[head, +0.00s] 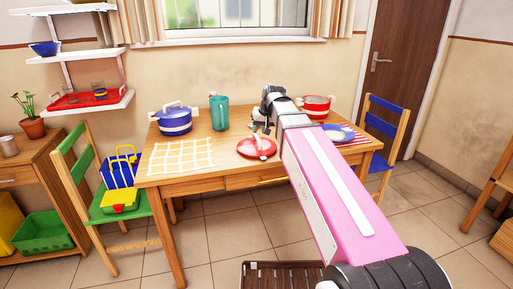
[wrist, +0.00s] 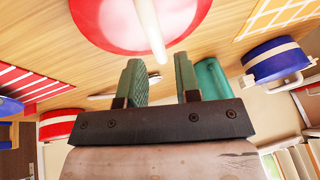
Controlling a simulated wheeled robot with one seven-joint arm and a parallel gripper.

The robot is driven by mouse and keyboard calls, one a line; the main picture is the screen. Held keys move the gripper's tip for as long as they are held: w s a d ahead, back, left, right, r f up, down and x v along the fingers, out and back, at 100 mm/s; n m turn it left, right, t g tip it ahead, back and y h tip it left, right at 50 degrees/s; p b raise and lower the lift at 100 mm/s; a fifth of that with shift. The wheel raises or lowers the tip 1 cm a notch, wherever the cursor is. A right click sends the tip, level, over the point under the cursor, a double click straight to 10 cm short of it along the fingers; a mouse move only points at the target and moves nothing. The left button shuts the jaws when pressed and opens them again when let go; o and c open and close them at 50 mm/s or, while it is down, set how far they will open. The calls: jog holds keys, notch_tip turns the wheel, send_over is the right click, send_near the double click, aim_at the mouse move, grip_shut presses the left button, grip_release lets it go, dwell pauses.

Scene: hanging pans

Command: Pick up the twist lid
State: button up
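A round red lid with a white bar handle, which I take to be the twist lid (head: 257,147), lies on the wooden table near its front edge. It also shows at the top of the wrist view (wrist: 105,22), its white bar crossing it towards the space between my fingers. My gripper (head: 262,126) is above the table, just behind the lid in the head view. In the wrist view its two green-padded fingers (wrist: 161,78) are apart with nothing held between them. The fingertips appear apart from the lid.
A blue pot (head: 174,122), a teal pitcher (head: 219,112) and a red pot (head: 317,106) stand farther back on the table (head: 217,146). A blue plate (head: 337,133) lies at right, a checked cloth (head: 180,157) at left. Bare tabletop lies between cloth and lid.

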aim_at(256, 137)
jog(key=shift+w+x, duration=0.15)
jog(key=shift+x, duration=1.4)
jog(key=shift+w+x, duration=0.15)
jog(key=shift+x, duration=1.4)
jog(key=shift+d, duration=0.1)
jog(key=shift+c, duration=0.3)
grip_shut()
